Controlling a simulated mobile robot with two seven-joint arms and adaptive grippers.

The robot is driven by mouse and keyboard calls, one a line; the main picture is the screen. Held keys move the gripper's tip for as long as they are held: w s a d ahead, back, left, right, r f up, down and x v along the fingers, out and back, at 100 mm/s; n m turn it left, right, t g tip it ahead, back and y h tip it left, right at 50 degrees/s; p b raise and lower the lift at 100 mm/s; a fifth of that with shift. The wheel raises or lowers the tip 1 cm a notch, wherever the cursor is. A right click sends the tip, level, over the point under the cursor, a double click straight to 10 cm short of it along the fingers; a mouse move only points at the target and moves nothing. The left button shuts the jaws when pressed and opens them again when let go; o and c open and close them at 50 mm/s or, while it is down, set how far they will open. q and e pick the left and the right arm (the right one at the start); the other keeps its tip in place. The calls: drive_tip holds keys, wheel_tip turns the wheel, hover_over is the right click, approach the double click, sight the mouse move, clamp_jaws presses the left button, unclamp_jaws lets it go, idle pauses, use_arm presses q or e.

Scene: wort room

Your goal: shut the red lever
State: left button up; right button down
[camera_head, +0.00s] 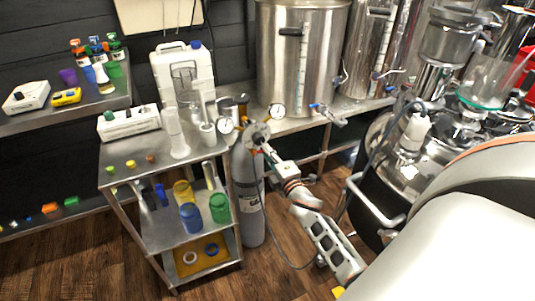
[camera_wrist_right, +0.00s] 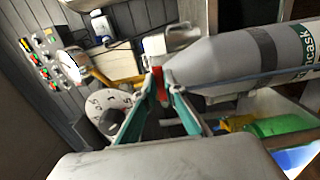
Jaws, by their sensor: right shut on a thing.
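The red lever (camera_wrist_right: 157,75) shows in the right wrist view as a small red piece at the neck of a grey gas cylinder (camera_wrist_right: 235,60). My right gripper (camera_wrist_right: 160,92) has its teal fingers shut on the lever, one on each side. In the head view my right gripper (camera_head: 266,148) reaches in from the lower right to the top of the same grey cylinder (camera_head: 248,190). There the lever is hidden by the gripper and the valve fittings. My left gripper is not in view.
Round gauges (camera_head: 277,111) (camera_head: 225,125) flank the cylinder top. A steel cart (camera_head: 130,170) with beakers and bottles stands close on its left. A steel bench (camera_head: 290,125) with a large kettle (camera_head: 300,60) is behind. Glassware and steel vessels crowd the right.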

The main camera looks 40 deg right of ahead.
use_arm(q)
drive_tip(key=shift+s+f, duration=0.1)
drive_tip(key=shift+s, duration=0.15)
use_arm(e)
drive_tip(key=c, duration=2.1)
unclamp_jaws()
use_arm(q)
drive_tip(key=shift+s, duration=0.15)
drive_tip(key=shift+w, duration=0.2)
use_arm(e)
drive_tip(key=v, duration=1.2)
drive_tip(key=shift+a+r, duration=0.1)
